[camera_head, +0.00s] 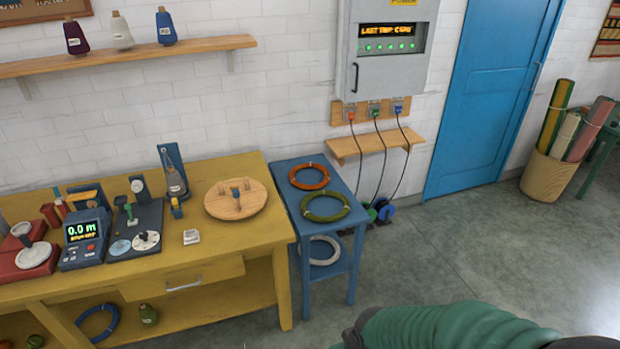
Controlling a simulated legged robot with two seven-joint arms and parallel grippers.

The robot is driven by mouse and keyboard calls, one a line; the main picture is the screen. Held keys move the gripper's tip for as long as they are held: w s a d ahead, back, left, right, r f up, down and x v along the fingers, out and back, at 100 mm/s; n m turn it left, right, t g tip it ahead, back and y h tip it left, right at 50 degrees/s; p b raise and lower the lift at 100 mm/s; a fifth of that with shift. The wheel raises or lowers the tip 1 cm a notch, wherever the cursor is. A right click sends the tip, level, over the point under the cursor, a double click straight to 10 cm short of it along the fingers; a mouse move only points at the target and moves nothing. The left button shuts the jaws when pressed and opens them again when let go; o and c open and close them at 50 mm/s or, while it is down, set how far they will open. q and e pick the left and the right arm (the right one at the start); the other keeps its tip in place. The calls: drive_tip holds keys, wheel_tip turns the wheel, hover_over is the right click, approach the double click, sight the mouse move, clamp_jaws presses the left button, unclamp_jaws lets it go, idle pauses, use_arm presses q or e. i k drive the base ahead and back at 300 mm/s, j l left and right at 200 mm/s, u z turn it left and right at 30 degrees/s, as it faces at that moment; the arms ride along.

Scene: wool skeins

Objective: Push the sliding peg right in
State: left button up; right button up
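A round wooden disc (222,205) lies on the right part of the yellow workbench (215,262). Several small upright wooden pegs (236,190) stand close together near its middle. They are too small to tell which one slides or how far in it sits. A green-sleeved arm, mine, crosses the bottom right of the view, well away from the disc. Its gripper is not visible, and my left gripper is not in view.
Left of the disc stand a blue device with a thread bobbin (174,182), a dial unit (140,240) and a counter reading 0.0 m (81,232). A blue side table (345,262) with wool rings stands right of the bench. Floor (450,245) at right is clear.

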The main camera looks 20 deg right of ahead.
sight(235, 194)
drive_tip(key=i+l, duration=0.15)
drive_tip(key=i, duration=0.4)
drive_tip(key=i+l, duration=0.15)
drive_tip(key=i, duration=0.35)
